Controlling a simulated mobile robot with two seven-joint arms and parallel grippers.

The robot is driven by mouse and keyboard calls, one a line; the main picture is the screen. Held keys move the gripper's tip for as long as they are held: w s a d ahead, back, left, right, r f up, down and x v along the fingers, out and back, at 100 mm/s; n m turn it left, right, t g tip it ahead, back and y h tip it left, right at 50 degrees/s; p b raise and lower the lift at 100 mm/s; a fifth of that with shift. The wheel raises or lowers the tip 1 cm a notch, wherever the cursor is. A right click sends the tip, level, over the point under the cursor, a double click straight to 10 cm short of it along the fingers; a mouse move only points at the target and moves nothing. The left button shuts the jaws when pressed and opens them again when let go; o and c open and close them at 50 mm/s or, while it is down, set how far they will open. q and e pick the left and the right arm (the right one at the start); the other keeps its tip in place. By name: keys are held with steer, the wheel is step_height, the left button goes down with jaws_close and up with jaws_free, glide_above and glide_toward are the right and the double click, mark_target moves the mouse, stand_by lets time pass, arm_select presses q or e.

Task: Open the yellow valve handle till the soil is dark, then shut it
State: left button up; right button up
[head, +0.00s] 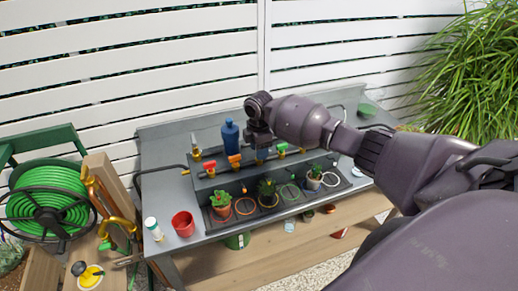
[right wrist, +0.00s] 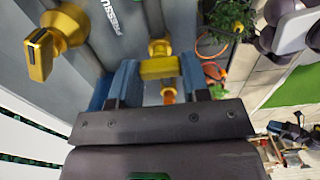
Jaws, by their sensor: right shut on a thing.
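My right gripper (head: 259,140) reaches in from the right over the grey bench, above the row of valves. In the right wrist view its two blue fingers (right wrist: 160,70) are shut on the yellow valve handle (right wrist: 159,67), which lies crosswise between them. In the head view the gripper hides this handle. An orange part shows below the handle in the right wrist view. Potted plants (head: 220,198) stand in the dark tray in front of the valves. The soil is too small to judge its shade. My left gripper is not in view.
Beside the gripper stand an orange-red valve handle (head: 235,159), a red one (head: 209,168) and a blue bottle (head: 230,133). A large yellow knob (right wrist: 58,38) sits near the lettering. A red cup (head: 183,223) and white bottle (head: 154,229) stand at the bench's front left.

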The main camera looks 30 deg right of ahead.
steer(key=shift+r, duration=0.1)
steer(key=o, duration=0.9)
step_height(320, 180, up, 11)
steer(key=shift+f+b, duration=0.1)
steer(key=shift+b, duration=0.35)
